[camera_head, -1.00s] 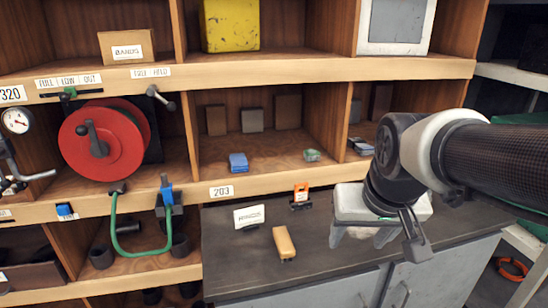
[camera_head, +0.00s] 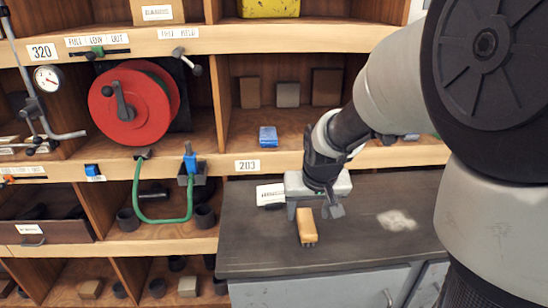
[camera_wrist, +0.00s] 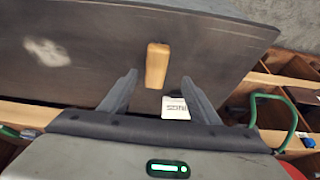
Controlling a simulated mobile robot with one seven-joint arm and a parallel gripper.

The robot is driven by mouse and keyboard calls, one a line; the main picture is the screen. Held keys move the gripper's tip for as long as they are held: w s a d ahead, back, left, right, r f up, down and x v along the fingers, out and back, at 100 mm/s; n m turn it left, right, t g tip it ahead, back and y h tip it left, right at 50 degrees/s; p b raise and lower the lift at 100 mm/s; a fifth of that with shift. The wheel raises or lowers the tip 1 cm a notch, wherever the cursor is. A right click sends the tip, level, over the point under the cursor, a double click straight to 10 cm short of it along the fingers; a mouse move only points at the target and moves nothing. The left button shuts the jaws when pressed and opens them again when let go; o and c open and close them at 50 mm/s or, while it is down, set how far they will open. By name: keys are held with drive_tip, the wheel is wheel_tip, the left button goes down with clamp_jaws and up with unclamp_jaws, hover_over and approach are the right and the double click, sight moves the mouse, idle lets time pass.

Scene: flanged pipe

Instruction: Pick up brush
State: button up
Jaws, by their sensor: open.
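The brush is a tan, wooden-looking block (camera_head: 306,226) with dark bristles at its near end, lying on the dark worktop (camera_head: 255,245). My gripper (camera_head: 313,210) is over it, with its fingers spread and empty. In the wrist view the brush (camera_wrist: 157,66) lies lengthwise, in line with the gap between the two fingertips (camera_wrist: 159,77) and mostly beyond them. I see no contact, but the remaining height is hard to tell. The gripper body hides the worktop behind the brush in the head view.
A white card (camera_head: 269,195) lies left of my gripper; it also shows in the wrist view (camera_wrist: 175,107). A pale stain (camera_head: 397,220) marks the worktop at right. Shelves behind hold a blue block (camera_head: 268,136) and a red reel (camera_head: 127,105). A green hose (camera_head: 140,205) hangs left.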

sight(307, 223)
drive_tip(key=x, duration=0.4)
drive_tip(key=shift+w+f, duration=0.15)
drive_tip(key=shift+f, duration=0.05)
drive_tip(key=w+f, duration=0.1)
drive_tip(key=w+d+f, duration=0.1)
drive_tip(key=f, duration=0.1)
drive_tip(key=shift+w+f+b, duration=0.1)
drive_tip(key=shift+f+b, duration=0.2)
drive_tip(key=shift+w+f, duration=0.2)
drive_tip(key=shift+f, duration=0.25)
drive_tip(key=shift+f+b, duration=0.25)
drive_tip(key=shift+b, duration=0.05)
drive_tip(key=c, duration=1.2)
wheel_tip(307, 223, up, 11)
drive_tip(key=shift+f+p, duration=0.2)
drive_tip(key=shift+p, duration=0.6)
